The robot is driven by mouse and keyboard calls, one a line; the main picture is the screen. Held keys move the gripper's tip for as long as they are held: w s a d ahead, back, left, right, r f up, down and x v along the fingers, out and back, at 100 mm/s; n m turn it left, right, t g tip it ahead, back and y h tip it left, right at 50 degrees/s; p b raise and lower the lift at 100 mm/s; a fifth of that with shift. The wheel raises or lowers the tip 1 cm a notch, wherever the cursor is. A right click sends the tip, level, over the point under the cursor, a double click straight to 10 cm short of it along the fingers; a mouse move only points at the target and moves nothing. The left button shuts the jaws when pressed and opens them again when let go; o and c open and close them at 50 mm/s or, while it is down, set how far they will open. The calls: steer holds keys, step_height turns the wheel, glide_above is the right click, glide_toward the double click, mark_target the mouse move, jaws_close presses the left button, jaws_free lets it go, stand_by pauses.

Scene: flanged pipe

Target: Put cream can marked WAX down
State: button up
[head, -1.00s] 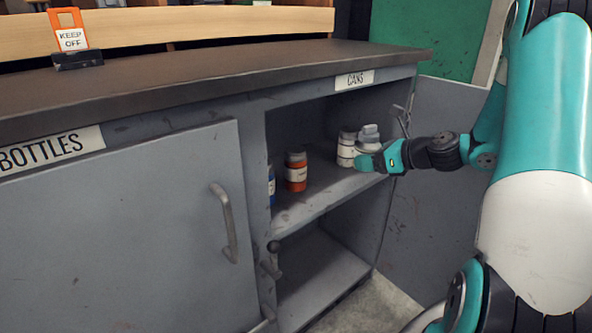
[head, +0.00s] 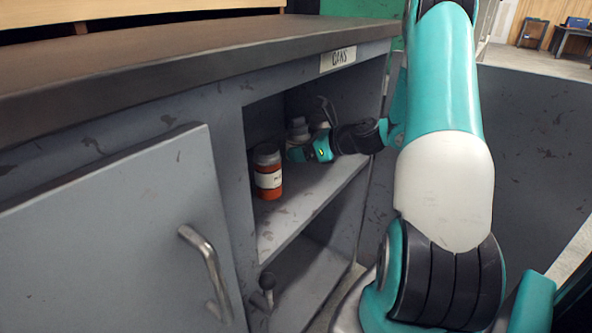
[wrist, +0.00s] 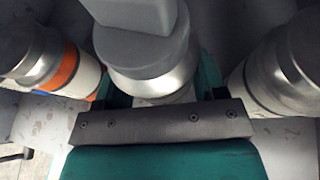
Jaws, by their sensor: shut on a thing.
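My gripper (head: 303,151) is inside the open upper compartment of the cabinet, over the shelf (head: 300,205). It is shut on a pale can with a grey top, the cream can (head: 297,129); in the wrist view this can (wrist: 145,62) stands between the jaws. Its marking is hidden, so I cannot read WAX. It looks upright; I cannot tell whether its base touches the shelf.
An orange can with a pale label (head: 268,178) stands on the shelf, left of my gripper. The wrist view shows a silver-topped can (wrist: 285,70) close on the right and an orange-banded one (wrist: 50,62) on the left. A CANS sign (head: 341,59) marks the compartment.

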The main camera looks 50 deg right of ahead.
mark_target(302, 172)
step_height(302, 172, down, 4)
steer(key=shift+f+b, duration=0.2)
steer(key=shift+b, duration=0.8)
steer(key=shift+r, duration=0.1)
steer(key=o, duration=0.7)
steer(key=shift+o, duration=0.2)
steer(key=p+v, duration=0.4)
steer(key=v, duration=0.7)
steer(key=shift+s+d+r, duration=0.15)
steer(key=shift+s, duration=0.4)
